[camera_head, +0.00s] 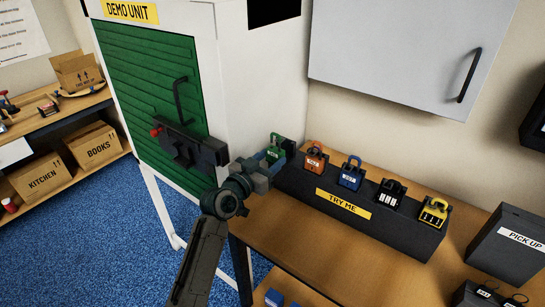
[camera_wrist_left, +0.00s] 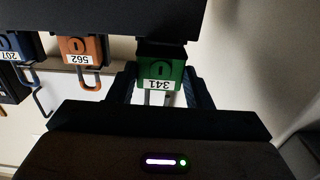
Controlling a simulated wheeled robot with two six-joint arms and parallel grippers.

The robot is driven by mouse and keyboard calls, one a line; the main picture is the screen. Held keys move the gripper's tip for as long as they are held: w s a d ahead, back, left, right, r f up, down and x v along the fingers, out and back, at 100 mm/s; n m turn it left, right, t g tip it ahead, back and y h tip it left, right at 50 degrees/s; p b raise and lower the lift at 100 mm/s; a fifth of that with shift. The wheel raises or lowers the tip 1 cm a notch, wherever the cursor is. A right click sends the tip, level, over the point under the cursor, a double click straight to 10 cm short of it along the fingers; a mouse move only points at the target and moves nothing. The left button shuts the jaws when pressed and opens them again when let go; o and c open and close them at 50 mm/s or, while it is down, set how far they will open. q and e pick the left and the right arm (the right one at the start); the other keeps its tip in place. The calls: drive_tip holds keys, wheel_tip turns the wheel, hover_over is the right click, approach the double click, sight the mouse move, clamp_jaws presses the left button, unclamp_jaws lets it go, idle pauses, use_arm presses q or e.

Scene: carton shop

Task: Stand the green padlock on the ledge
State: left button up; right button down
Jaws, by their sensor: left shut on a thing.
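The green padlock (camera_head: 277,150) is at the left end of the row of padlocks, over the dark ledge (camera_head: 330,186). My left gripper (camera_head: 269,162) is shut on it. My right gripper is not in view.
Orange (camera_head: 315,159), blue (camera_head: 350,175), black (camera_head: 390,192) and yellow (camera_head: 434,212) padlocks stand along the ledge to the right. The white demo unit (camera_head: 255,85) rises close on the left. A grey cabinet (camera_head: 400,50) hangs above.

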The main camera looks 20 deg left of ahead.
use_arm(q)
drive_tip(key=shift+v, duration=1.85)
